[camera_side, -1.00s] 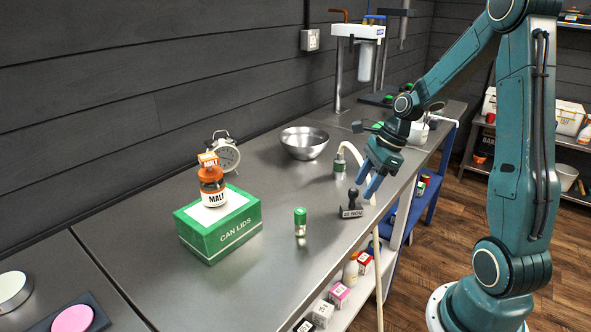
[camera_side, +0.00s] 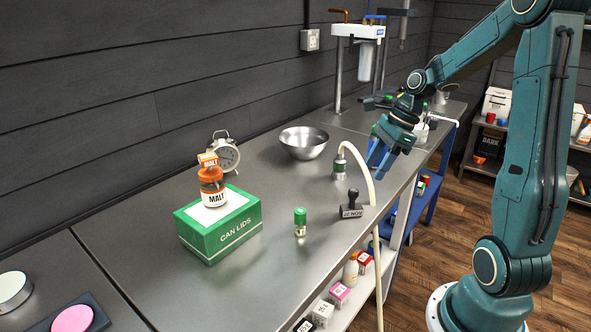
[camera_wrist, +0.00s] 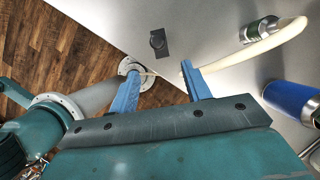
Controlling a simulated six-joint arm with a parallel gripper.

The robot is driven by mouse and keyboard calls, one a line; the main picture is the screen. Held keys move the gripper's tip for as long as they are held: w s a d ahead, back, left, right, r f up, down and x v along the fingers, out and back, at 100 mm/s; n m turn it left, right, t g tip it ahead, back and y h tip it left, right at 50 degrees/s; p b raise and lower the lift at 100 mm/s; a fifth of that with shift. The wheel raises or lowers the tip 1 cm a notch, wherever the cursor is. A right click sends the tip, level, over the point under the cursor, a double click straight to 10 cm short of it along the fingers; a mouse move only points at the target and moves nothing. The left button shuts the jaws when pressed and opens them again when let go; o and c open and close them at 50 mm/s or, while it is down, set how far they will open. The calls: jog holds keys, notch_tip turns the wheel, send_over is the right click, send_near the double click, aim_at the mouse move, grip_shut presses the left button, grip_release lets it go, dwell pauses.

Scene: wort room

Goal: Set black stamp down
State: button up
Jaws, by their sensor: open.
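The black stamp (camera_side: 352,206) stands upright on the steel bench near its front edge, handle up, with a pale "22 NOV" label on its base. In the wrist view the stamp (camera_wrist: 159,43) shows on the bench beyond the fingertips. My gripper (camera_side: 377,166) is open and empty, above and to the right of the stamp in the side view and apart from it. In the wrist view its two blue fingers (camera_wrist: 158,82) stand apart with nothing between them.
A pale hose with a green-banded end (camera_side: 340,166) arches close behind the stamp and hangs over the front edge. A small green-capped vial (camera_side: 300,222) stands left of the stamp. Further left are a green "CAN LIDS" box (camera_side: 218,226) and a malt jar (camera_side: 212,185). A steel bowl (camera_side: 304,142) stands behind.

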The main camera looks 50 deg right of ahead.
jog(key=s+a+r+n+h, duration=0.1)
jog(key=s+a+r+n, duration=0.1)
jog(key=a+r+n, duration=0.35)
jog(key=s+a+r+n+h, duration=0.1)
jog(key=s+a+r+n, duration=0.1)
jog(key=a+n, duration=0.55)
jog(key=s+a+r+n+t, duration=0.1)
jog(key=s+a+n, duration=0.1)
jog(key=s+n, duration=0.2)
jog(key=s+a+n+t+h, duration=0.1)
jog(key=s+a+n, duration=0.2)
jog(key=n, duration=0.7)
jog(key=shift+s+a+r, duration=0.35)
jog(key=shift+s+r, duration=0.05)
jog(key=shift+s, duration=0.35)
